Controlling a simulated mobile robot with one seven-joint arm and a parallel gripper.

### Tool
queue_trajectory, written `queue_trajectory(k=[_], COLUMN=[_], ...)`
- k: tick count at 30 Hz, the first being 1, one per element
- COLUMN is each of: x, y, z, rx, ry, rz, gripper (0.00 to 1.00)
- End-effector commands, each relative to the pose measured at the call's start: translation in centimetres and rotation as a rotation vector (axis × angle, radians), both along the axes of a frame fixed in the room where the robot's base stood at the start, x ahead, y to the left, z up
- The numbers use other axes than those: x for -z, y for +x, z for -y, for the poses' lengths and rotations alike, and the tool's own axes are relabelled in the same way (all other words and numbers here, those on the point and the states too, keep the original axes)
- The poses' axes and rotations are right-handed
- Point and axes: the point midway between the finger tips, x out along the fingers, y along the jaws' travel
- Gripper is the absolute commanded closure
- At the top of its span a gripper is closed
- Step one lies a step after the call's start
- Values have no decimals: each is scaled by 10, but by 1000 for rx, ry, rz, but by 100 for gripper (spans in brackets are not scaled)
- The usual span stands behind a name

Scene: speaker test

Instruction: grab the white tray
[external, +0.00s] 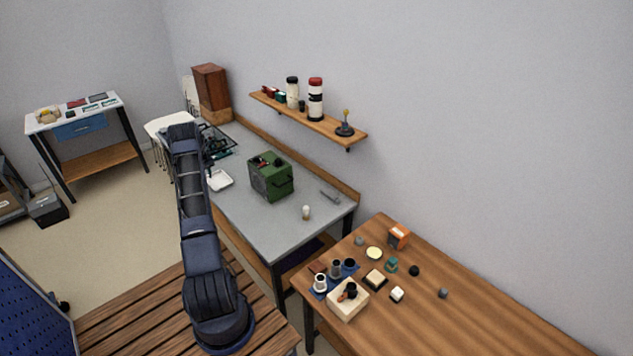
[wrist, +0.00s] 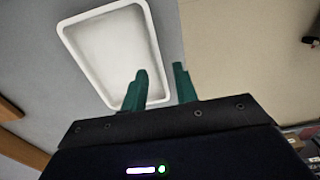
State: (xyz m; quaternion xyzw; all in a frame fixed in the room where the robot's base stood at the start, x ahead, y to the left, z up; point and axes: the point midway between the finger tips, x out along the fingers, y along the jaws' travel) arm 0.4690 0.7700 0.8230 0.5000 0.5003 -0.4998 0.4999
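The white tray (wrist: 108,52) is shallow and rectangular with rounded corners, and it looks empty. In the external view the tray (external: 221,181) lies on the grey workbench near its left edge, just right of my arm. My gripper (wrist: 161,84) is open, with two green fingers apart. In the wrist view the left finger overlaps the tray's lower right part, and the right finger is outside its rim. The tray's right rim runs toward the gap between them. Whether either finger touches the tray cannot be told. The fingers are too small to make out in the external view.
A green box (external: 271,178) stands right of the tray on the grey workbench (external: 262,226). Dark equipment (external: 218,142) sits behind the tray. A small white-topped item (external: 306,212) and a grey tool (external: 330,196) lie farther right. A wall shelf (external: 318,124) hangs above.

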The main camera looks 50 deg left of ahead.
Motion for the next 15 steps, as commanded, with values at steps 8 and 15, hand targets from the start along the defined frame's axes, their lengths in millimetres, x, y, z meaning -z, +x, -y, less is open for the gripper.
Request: queue_trajectory(k=[8,15], x=[38,46], y=[1,2], z=[0,-1], rx=[-1,0], ry=[-3,0], rz=[-1,0], gripper=[71,71])
